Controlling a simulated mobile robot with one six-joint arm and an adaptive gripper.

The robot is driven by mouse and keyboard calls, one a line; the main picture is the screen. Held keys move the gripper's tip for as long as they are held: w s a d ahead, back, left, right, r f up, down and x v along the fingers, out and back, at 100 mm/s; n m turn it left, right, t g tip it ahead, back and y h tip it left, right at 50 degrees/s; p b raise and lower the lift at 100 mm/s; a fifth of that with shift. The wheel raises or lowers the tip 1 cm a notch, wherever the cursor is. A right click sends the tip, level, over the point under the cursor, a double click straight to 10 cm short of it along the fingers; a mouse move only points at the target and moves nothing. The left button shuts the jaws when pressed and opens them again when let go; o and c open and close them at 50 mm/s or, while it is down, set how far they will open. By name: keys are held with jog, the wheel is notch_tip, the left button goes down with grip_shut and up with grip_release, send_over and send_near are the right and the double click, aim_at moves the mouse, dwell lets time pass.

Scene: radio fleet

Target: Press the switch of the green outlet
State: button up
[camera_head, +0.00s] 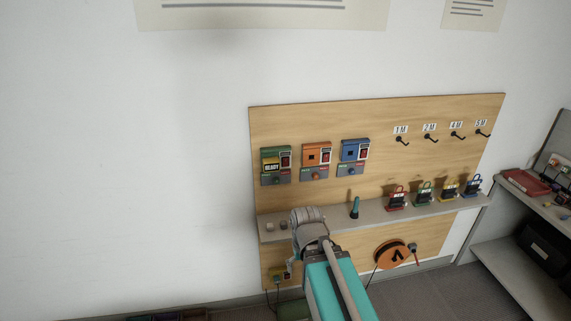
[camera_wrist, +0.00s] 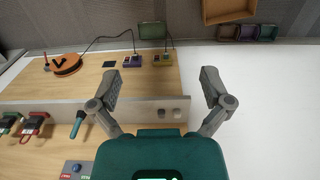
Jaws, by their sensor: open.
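The green outlet (camera_head: 276,166) is on the wooden board in the head view, leftmost of three outlets, above the shelf. It has a yellow label reading READY, and its small red switch (camera_head: 286,162) is at the right of the label. In the wrist view I do not see the green outlet; my gripper's body covers the lower middle. My gripper (camera_wrist: 160,82) is open, its two grey fingers spread with nothing between them. In the head view my wrist is in front of the shelf, below the outlets; the fingertips are hard to make out there.
An orange outlet (camera_head: 317,158) and a blue outlet (camera_head: 354,151) stand to the right. White wall is clear at left.

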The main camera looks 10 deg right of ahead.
jog(key=shift+w+f, duration=0.1)
jog(key=shift+w, duration=0.1)
jog(key=c, duration=0.4)
jog(key=shift+w+d+f+b, duration=0.1)
jog(key=shift+w+f+b, duration=0.1)
jog(key=shift+w+b, duration=0.1)
jog(key=shift+c, duration=1.3)
jog(key=w, duration=0.1)
jog(key=w+f+t+b, duration=0.1)
jog(key=w+t, duration=0.1)
jog(key=shift+w+d+f+b, duration=0.2)
jog(key=shift+w+d+b, duration=0.1)
jog(key=shift+w+b, duration=0.1)
grip_shut()
jog(key=w+d+m+t+h+b, duration=0.1)
jog(key=w+d+t+b, duration=0.2)
jog(key=w+t+b, duration=1.15)
jog(key=w+r+n+t+y+b, duration=0.1)
jog(key=w+r+t, duration=0.3)
jog(key=w+r, duration=0.3)
jog(key=shift+w+t+b, duration=0.35)
jog(key=shift+w+b, duration=0.05)
jog(key=shift+w, duration=0.45)
jog(key=shift+a, duration=0.1)
